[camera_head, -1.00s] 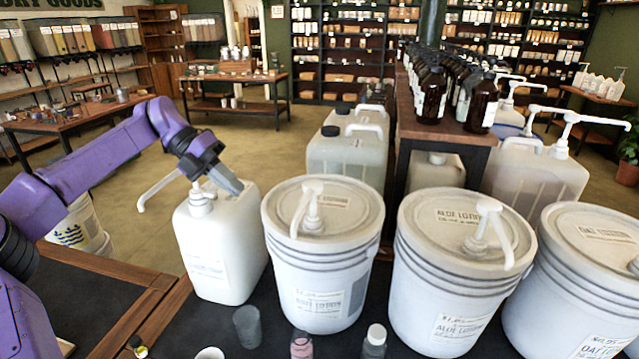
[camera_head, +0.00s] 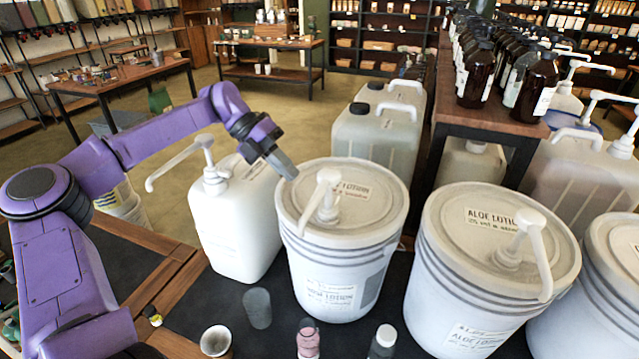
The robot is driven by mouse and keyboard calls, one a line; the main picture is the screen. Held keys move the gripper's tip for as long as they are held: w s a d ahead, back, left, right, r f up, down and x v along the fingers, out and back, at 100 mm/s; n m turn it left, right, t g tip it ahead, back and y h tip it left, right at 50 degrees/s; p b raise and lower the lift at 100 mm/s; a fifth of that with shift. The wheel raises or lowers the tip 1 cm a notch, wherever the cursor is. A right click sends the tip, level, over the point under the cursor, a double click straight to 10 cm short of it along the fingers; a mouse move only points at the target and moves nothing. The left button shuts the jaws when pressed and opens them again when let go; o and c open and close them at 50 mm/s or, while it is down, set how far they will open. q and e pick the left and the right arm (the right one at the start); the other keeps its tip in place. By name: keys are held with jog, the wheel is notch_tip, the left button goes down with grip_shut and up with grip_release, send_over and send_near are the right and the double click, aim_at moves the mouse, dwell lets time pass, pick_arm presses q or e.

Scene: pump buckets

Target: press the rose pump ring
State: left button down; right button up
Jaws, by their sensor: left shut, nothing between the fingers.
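My left gripper (camera_head: 289,171) is shut and empty. Its tip shows over the left rim of the nearest white bucket (camera_head: 335,262), just left of that bucket's white pump (camera_head: 326,190); I cannot tell whether it touches. A white jug (camera_head: 238,228) with a tall white pump (camera_head: 209,168) stands left of the bucket, below my left forearm. A second bucket (camera_head: 468,285), labelled aloe lotion, has its own pump (camera_head: 520,238) to the right. No pump ring looks clearly rose coloured; a small bottle of pink liquid (camera_head: 308,342) stands in front of the nearest bucket. My right gripper is not in view.
A grey cup (camera_head: 257,308), an open cup (camera_head: 216,341) and a white-capped bottle (camera_head: 383,342) stand along the front. Another bucket (camera_head: 612,262) is at the right edge. Clear jugs (camera_head: 377,125) and a bottle table (camera_head: 480,118) stand behind.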

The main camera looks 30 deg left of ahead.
aim_at(334, 201)
pick_arm(q)
jog(key=d+f, duration=0.1)
jog(key=d+f+p, duration=0.1)
jog(key=shift+s+d, duration=0.1)
jog(key=shift+d, duration=0.3)
jog(key=d, duration=0.1)
jog(key=d+p, duration=0.1)
jog(key=w+d+p, duration=0.1)
jog(key=shift+w+d+f, duration=0.1)
jog(key=shift+d+f, duration=0.25)
jog(key=shift+f, duration=0.05)
jog(key=shift+w+d+f+p, duration=0.1)
jog(key=shift+w+d+p, duration=0.05)
jog(key=shift+d+p, duration=0.2)
jog(key=shift+d, duration=0.2)
jog(key=shift+a, duration=0.1)
